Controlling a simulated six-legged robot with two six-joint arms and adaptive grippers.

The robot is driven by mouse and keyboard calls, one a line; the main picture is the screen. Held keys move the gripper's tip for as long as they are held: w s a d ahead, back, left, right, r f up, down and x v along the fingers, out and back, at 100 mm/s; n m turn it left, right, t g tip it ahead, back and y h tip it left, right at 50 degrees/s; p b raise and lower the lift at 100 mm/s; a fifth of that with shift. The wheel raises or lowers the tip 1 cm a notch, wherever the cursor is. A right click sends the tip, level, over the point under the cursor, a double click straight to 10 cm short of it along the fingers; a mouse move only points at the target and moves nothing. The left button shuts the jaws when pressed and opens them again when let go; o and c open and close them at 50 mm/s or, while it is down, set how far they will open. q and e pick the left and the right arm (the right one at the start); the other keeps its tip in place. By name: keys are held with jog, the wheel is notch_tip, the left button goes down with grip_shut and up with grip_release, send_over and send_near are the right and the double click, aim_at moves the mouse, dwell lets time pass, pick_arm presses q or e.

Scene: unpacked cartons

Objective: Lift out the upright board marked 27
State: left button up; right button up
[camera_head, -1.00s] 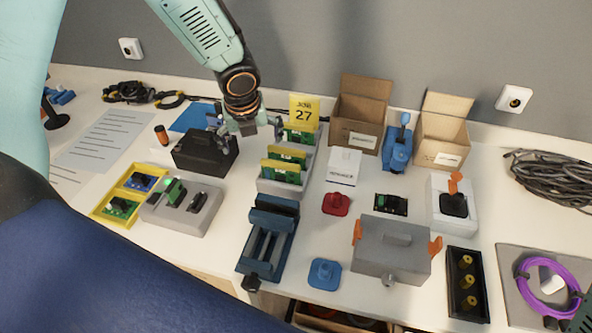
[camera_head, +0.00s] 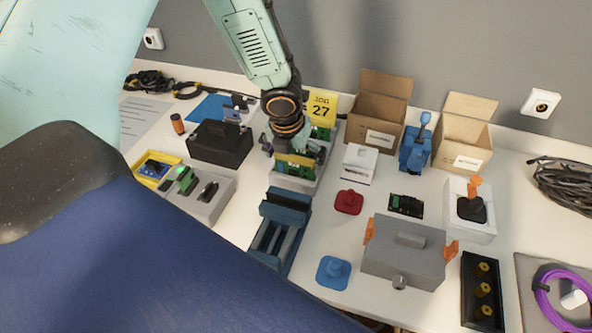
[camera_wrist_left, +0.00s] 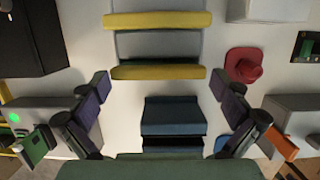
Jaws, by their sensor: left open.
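A yellow card reading "JOB 27" (camera_head: 321,107) stands at the back of the grey rack (camera_head: 283,183), with part of a green board (camera_head: 320,133) below it. Nearer in the rack is a yellow-topped green board (camera_head: 296,168), partly covered by my gripper. In the left wrist view two yellow top edges (camera_wrist_left: 157,73) cross the rack; no number is readable there. My left gripper (camera_head: 293,150) is open and empty above the rack, its fingers spread to either side. It also shows in the left wrist view (camera_wrist_left: 161,103). My right gripper is not in view.
A black box (camera_head: 220,145) stands left of the rack. A blue slotted fixture (camera_head: 280,228) is in front of it. A small white box (camera_head: 359,163) and an open carton (camera_head: 379,112) stand to the right. A red knobbed piece (camera_head: 348,202) lies nearby.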

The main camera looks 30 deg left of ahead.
pick_arm(q)
jog(key=x, duration=0.2)
jog(key=shift+f+b, duration=0.3)
jog(key=shift+f, duration=0.1)
jog(key=shift+w+a+f, duration=0.1)
jog(key=shift+w+a, duration=0.15)
jog(key=shift+s+d+r, duration=0.2)
jog(key=shift+d, duration=0.05)
jog(key=c, duration=0.3)
jog(key=shift+a+f, duration=0.1)
jog(key=shift+a, duration=0.05)
jog(key=c, duration=0.6)
jog(key=shift+r+p, duration=0.5)
jog(key=shift+r, duration=0.05)
notch_tip(320, 180, up, 9)
jog(key=p, duration=0.5)
jog(key=shift+w, duration=0.1)
